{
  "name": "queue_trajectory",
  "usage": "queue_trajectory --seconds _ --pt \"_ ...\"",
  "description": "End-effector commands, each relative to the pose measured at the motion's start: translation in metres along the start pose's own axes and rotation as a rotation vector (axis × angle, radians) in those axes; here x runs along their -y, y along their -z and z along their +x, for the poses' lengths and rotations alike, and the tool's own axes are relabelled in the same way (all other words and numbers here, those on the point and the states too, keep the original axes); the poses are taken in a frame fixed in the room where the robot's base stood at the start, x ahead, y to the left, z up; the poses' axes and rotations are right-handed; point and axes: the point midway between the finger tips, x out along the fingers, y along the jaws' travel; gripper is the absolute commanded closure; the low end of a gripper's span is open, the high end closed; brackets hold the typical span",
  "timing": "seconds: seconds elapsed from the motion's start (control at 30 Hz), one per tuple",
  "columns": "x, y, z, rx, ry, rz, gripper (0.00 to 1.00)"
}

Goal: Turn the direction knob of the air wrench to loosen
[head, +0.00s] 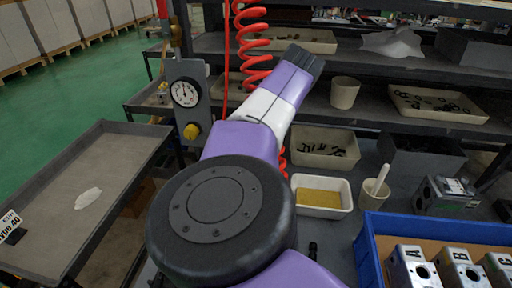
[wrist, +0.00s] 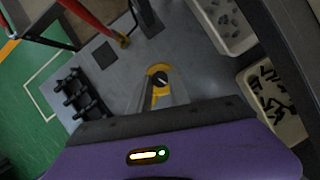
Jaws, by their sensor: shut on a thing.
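In the wrist view, a small black round knob (wrist: 161,80) with a pale mark sits in front of a yellow ring-shaped part (wrist: 155,69), which looks like part of the air wrench. My gripper (wrist: 160,88) reaches up to it, its grey fingers close together on the knob. The rest of the wrench is mostly hidden by my gripper. In the head view, my purple and white arm covers my gripper and the wrench. A red coiled hose (head: 251,40) hangs behind the arm.
A pressure gauge (head: 185,93) with a yellow knob (head: 191,131) stands left of my arm. A grey tray table (head: 75,190) is at the left. At the right are a blue crate (head: 372,262) with lettered valve blocks, a yellow-filled white tray (head: 346,199) and a cup (head: 371,196).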

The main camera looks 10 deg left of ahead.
Motion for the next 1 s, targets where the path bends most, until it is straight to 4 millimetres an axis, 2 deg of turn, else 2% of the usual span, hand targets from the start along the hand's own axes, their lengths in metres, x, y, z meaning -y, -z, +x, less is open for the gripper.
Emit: queue_trajectory --seconds 0.03,0.07,0.17,0.53,0.9,1.0 --pt "0.0 0.0 -0.001 0.0 0.001 0.001 1.0" --pt "0.0 0.0 -0.001 0.0 0.001 0.001 0.73" --pt "0.0 0.0 -0.001 0.0 0.001 0.001 0.55" --pt "0.0 -0.001 -0.005 0.0 0.001 0.001 0.55" --pt "0.0 -0.002 -0.062 0.001 0.001 0.003 0.55" --pt "0.0 -0.001 -0.072 0.001 0.002 0.002 0.55"
